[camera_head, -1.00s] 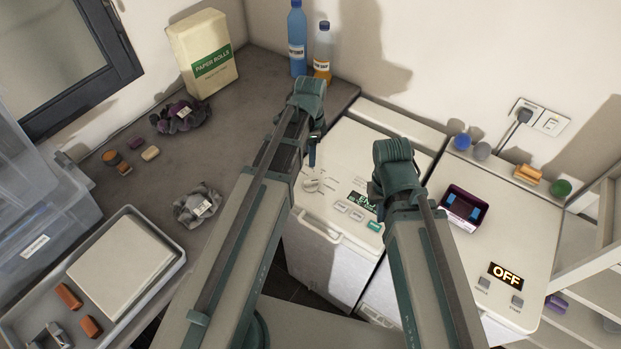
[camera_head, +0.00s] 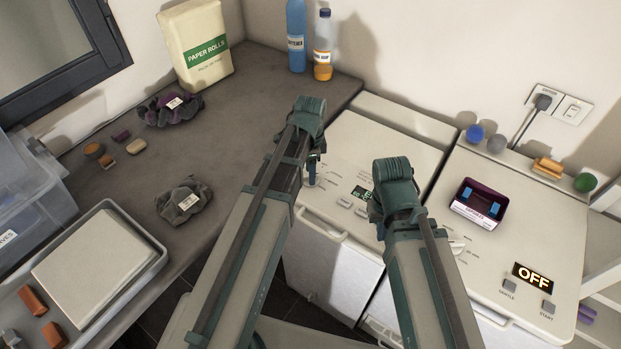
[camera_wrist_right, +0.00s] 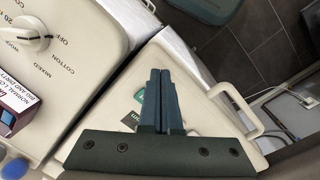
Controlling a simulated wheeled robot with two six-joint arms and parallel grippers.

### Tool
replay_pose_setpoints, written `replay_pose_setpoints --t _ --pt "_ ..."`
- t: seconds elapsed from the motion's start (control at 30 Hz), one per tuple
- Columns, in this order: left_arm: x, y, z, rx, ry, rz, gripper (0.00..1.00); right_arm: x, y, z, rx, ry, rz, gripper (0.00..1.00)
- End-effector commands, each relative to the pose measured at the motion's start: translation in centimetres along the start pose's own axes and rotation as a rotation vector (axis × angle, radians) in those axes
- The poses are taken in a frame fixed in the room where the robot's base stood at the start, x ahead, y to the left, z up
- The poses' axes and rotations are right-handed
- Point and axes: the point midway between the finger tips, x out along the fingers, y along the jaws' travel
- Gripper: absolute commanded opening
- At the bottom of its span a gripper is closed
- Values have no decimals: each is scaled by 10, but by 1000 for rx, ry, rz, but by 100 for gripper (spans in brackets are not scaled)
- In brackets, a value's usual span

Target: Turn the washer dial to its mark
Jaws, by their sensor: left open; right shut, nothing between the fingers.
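Two white top-loading machines stand side by side. On the left machine (camera_head: 400,145), my left gripper (camera_head: 314,168) is open at the dial and mostly hides it; contact cannot be told. Its green-lit display (camera_head: 361,193) is partly hidden by my right gripper (camera_head: 379,215). In the right wrist view the right gripper (camera_wrist_right: 160,75) is shut and empty over the left machine's panel. The right machine (camera_head: 540,225) shows OFF on its display. Its dial (camera_wrist_right: 30,36), with COTTON, MIXED and OFF around it, is partly behind my right arm in the head view. I cannot tell which machine is the washer.
A dark purple box (camera_head: 478,203) sits on the right machine. Balls and a yellow-orange block (camera_head: 547,168) line its back edge. The grey counter (camera_head: 240,110) on the left holds bottles, a paper-rolls pack, cloths and a tray (camera_head: 160,262).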

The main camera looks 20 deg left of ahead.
Motion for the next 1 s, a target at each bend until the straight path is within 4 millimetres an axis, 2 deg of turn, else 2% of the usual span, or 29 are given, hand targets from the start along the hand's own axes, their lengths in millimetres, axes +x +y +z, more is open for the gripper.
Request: replay_pose_setpoints --t 0.03,0.33,0.6,1.0 --pt "4 0 0 0 0 0 51 4 0 0 0 0 0 0" --pt "4 0 0 0 0 0 49 4 0 0 0 0 0 0" --pt "4 0 0 0 0 0 1 4 0 0 0 0 0 0" --pt "4 0 0 -17 0 0 0 4 0 0 0 0 0 0"
